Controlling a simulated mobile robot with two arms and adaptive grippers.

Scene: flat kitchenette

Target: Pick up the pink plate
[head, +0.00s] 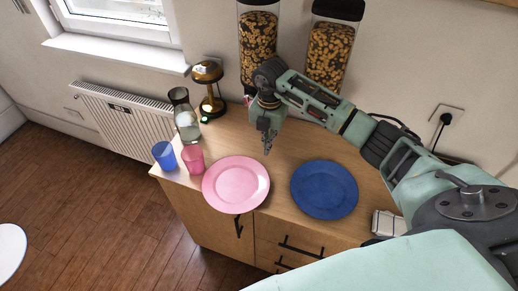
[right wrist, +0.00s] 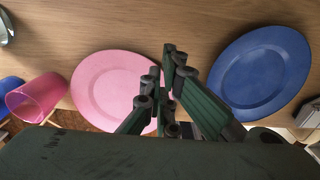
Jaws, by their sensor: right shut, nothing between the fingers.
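The pink plate (head: 236,184) lies flat on the wooden counter, near its front edge, with nothing on it. It also shows in the right wrist view (right wrist: 105,85), left of the fingers, which hide part of its right side. My right gripper (head: 267,151) is above the counter, just behind the plate's back right rim and apart from it. It points down, shut and empty; its fingers show in the wrist view (right wrist: 165,75). My left gripper is in neither view.
A blue plate (head: 324,189) lies to the right of the pink one. A pink cup (head: 193,160), a blue cup (head: 164,155), a glass carafe (head: 185,115) and a brass lamp (head: 210,88) stand left. Two cereal dispensers (head: 258,45) are behind my arm. A metallic item (head: 388,224) lies at the right.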

